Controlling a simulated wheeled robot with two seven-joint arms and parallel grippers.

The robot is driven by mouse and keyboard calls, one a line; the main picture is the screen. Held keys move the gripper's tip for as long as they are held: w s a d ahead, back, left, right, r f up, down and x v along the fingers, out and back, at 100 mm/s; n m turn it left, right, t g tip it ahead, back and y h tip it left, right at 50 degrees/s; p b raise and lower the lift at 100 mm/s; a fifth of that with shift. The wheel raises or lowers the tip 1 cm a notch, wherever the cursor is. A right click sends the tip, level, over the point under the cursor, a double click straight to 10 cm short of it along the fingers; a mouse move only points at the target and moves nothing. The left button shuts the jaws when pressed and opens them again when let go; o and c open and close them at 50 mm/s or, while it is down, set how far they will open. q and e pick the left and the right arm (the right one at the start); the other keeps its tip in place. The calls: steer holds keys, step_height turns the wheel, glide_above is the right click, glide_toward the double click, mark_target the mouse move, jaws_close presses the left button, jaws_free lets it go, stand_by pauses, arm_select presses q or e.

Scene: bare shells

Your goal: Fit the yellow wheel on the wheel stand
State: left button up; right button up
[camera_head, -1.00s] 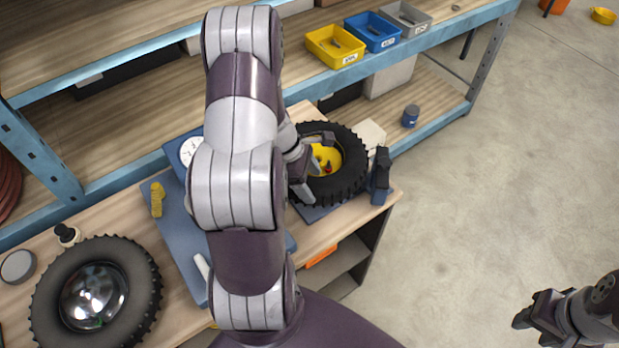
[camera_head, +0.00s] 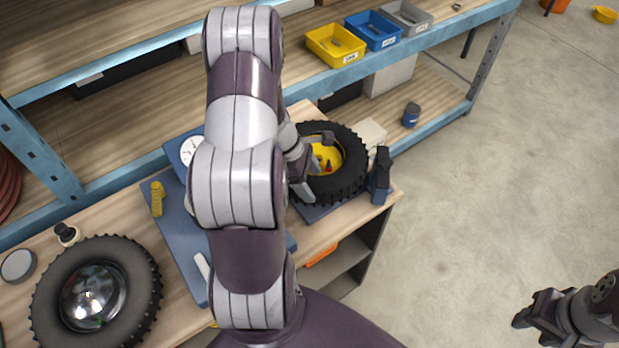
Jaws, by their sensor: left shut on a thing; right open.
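The yellow wheel (camera_head: 346,178), a black knobbly tyre with a yellow hub, lies flat at the right end of the workbench. A small red tip shows in the middle of its hub. A blue base (camera_head: 312,212), seemingly part of the wheel stand, shows under the tyre's near edge; the rest is hidden. My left gripper (camera_head: 312,163) is shut on the wheel at its left side; my arm hides part of the tyre. I cannot tell whether the wheel rests fully on the stand. My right gripper (camera_head: 530,318) is open and empty over the floor at the lower right.
A second wheel with a chrome hub (camera_head: 92,297) lies at the bench's left. A dark upright block (camera_head: 381,175) stands just right of the yellow wheel. A gauge (camera_head: 192,151) and yellow (camera_head: 335,46), blue (camera_head: 372,31) and grey bins (camera_head: 405,17) are behind.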

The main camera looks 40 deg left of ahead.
stand_by(0.4)
arm_select(q)
steer(key=shift+f+b, duration=0.85)
steer(key=shift+f, duration=0.25)
steer(key=shift+f+b, duration=0.65)
steer(key=shift+f, duration=0.25)
steer(key=shift+f+b, duration=0.3)
steer(key=shift+b, duration=0.1)
steer(key=shift+s+f, duration=0.1)
steer(key=shift+f, duration=0.05)
stand_by(0.3)
